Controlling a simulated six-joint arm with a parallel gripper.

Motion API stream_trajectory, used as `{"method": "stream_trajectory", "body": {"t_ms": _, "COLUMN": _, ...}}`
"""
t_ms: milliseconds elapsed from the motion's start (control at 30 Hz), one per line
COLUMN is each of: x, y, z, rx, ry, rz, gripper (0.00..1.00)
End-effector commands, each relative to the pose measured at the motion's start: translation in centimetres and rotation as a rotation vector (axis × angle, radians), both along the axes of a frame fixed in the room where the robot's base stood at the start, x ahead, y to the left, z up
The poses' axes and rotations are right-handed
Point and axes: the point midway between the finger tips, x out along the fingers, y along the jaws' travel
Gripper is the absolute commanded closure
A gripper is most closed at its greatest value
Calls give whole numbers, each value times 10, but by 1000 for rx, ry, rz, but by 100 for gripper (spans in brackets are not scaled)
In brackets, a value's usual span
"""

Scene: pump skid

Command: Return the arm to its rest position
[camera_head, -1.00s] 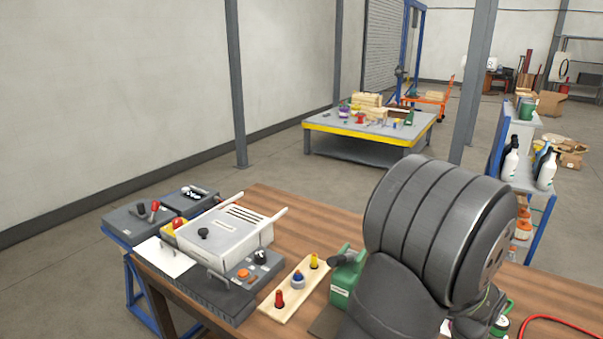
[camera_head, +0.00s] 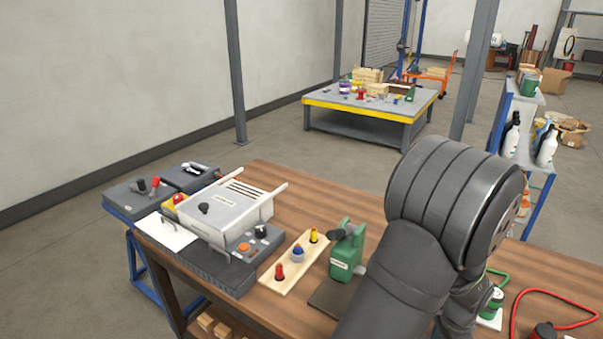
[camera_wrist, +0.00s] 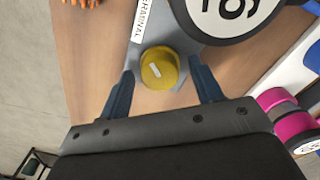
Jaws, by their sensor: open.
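My gripper (camera_wrist: 163,95) shows in the wrist view with its two dark blue fingers spread apart. It is open, and nothing is held between the fingers. A yellow round knob (camera_wrist: 159,68) on a grey unit with a white label appears beyond and between the fingertips; I cannot tell how far off it is. In the head view my dark grey arm fills the lower right, and the gripper is hidden there.
On the wooden bench (camera_head: 300,195) stand a grey control box (camera_head: 228,208), a wooden strip with coloured pegs (camera_head: 293,262) and a green pump-like unit (camera_head: 347,255). A red hose (camera_head: 545,292) lies at the right. The bench's back middle is clear.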

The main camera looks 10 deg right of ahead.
Motion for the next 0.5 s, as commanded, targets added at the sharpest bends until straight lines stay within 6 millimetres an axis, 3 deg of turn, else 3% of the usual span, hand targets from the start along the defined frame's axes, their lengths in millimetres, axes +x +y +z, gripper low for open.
{"method": "stream_trajectory", "body": {"t_ms": 500, "x": 0, "y": 0, "z": 0, "rx": 0, "ry": 0, "rz": 421, "gripper": 41}}
